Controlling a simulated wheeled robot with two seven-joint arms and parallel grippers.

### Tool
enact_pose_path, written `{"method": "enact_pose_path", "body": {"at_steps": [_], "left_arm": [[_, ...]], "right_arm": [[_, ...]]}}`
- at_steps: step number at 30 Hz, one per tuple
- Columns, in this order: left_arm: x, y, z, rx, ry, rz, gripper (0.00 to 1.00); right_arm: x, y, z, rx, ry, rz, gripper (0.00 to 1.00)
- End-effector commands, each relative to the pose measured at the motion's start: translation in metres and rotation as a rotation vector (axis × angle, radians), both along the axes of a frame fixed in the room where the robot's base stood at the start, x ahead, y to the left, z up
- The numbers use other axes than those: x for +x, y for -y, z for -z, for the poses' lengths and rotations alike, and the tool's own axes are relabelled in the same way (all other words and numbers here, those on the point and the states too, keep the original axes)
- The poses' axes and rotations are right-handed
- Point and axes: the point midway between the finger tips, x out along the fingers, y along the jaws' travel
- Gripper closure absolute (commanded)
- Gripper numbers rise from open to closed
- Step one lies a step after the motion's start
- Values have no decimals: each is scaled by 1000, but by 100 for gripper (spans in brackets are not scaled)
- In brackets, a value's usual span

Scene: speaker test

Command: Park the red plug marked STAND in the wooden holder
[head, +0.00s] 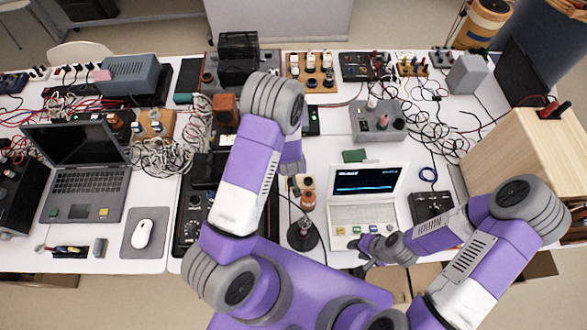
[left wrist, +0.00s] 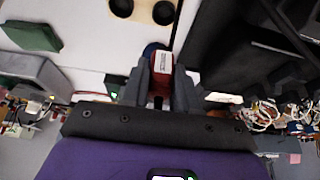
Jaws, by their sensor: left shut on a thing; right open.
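My left gripper (left wrist: 160,88) is shut on a red plug (left wrist: 162,72) with a white label in the left wrist view; the lettering is too small to read. The wooden holder (left wrist: 153,13), a pale wood piece with two dark round holes, shows at the top edge of that view. The plug is apart from those holes in the picture, and its far end is hard to make out. My right gripper (head: 369,262) is open and empty, in front of the white instrument.
The white instrument (head: 364,215) with a lit screen stands right of my left arm. A dark round stand (head: 304,233) is near the front edge. A green block (head: 354,155) and a grey box (head: 378,122) lie behind. A laptop (head: 88,150) and tangled cables are at left.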

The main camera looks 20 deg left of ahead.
Motion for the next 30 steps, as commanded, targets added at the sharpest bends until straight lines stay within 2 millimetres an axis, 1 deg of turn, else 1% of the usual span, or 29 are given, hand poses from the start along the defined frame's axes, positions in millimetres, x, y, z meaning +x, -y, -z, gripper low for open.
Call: {"method": "enact_pose_path", "body": {"at_steps": [1,3,10,14,30], "left_arm": [[0,0,10,0,1,0,100],[1,0,14,0,1,0,100],[1,0,18,0,1,0,100],[1,0,23,0,1,0,100],[1,0,60,0,1,0,100]], "right_arm": [[1,0,10,0,1,0,57],[1,0,15,0,2,1,57],[1,0,18,0,2,1,57],[1,0,22,0,2,1,57],[1,0,53,0,2,1,57]]}}
